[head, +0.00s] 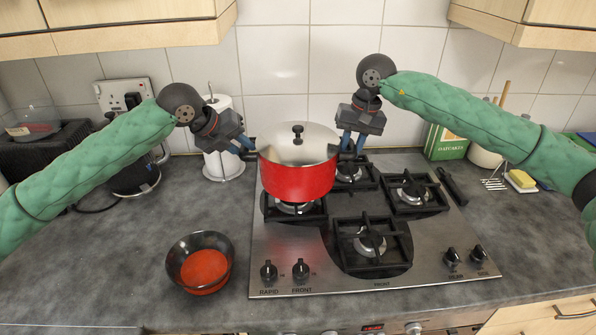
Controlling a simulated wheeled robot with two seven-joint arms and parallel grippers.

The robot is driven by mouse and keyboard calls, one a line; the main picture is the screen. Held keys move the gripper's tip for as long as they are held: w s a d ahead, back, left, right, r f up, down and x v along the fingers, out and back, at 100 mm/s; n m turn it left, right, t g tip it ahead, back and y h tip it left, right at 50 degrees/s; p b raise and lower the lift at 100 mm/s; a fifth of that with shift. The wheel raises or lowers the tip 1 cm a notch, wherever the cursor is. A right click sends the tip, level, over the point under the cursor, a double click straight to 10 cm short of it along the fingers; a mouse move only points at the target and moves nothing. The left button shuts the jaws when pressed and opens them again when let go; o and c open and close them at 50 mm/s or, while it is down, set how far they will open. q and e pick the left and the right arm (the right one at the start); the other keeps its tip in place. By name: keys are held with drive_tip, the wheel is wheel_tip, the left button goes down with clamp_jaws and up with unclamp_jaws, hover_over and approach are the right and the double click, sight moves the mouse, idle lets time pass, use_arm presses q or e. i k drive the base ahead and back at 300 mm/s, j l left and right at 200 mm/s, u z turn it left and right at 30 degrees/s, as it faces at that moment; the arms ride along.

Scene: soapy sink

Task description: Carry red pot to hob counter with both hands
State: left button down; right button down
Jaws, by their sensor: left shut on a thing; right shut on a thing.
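The red pot (298,182) with a steel lid and black knob is in the middle of the head view, over the left rear part of the gas hob (300,235). My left gripper (250,148) is shut on the pot's left handle. My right gripper (349,146) is shut on the pot's right handle. The pot is level. I cannot tell whether its base touches the burner grate below it. The hob is set in the grey counter (110,260).
A paper towel roll (222,165) is behind my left gripper. A green oatcakes box (447,138) and a yellow sponge (521,180) are at the right. Wall cupboards (130,20) hang above.

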sight(515, 229)
drive_tip(key=z, duration=1.25)
drive_tip(key=i+l+z, duration=0.15)
drive_tip(key=i, duration=0.3)
